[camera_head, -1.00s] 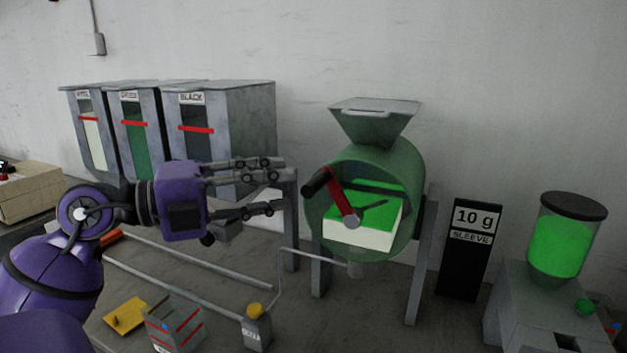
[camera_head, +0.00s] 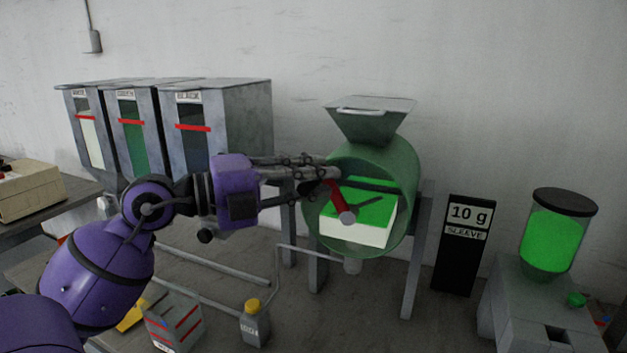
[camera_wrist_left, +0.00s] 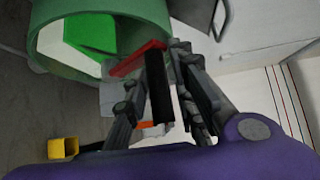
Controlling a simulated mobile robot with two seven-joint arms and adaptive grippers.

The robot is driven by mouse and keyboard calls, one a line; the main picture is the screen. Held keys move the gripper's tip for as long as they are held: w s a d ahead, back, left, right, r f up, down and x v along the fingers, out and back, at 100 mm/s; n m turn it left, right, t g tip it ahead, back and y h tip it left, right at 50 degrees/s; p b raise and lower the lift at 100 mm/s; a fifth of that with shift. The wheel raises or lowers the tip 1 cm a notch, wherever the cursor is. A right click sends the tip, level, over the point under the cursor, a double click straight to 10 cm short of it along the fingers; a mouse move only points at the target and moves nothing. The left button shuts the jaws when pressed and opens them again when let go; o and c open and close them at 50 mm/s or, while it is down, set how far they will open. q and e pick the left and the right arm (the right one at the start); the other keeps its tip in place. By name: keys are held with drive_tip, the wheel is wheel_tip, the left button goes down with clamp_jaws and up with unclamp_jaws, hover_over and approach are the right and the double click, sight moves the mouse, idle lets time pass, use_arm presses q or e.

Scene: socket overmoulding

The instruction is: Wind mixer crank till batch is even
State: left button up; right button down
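The mixer is a green drum (camera_head: 408,190) with its round mouth facing me. Inside it the batch shows a bright green top (camera_head: 375,206) and a white front (camera_head: 350,233), clearly two separate colours. The red crank arm (camera_head: 336,197) runs up and left from the hub (camera_head: 347,217). My left gripper (camera_head: 332,172) is at the crank's outer end, its fingers drawn together there and hiding the handle. In the left wrist view the black crank handle (camera_wrist_left: 158,90) lies between the fingers, which are closed in around it. My right gripper is in neither view.
Hopper bins (camera_head: 235,120) stand at the back left. A "10 g sleeve" sign (camera_head: 464,245) and a dispenser with green contents (camera_head: 553,245) stand right. A yellow-capped bottle (camera_head: 254,325) and a grey box with red stripes (camera_head: 175,322) sit below my left arm. A bent rod runs below the drum.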

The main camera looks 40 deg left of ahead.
use_arm(q)
drive_tip(key=shift+f, duration=0.1)
clamp_jaws()
drive_tip(key=shift+d+f, duration=0.1)
drive_tip(key=shift+f, duration=0.05)
idle(0.5)
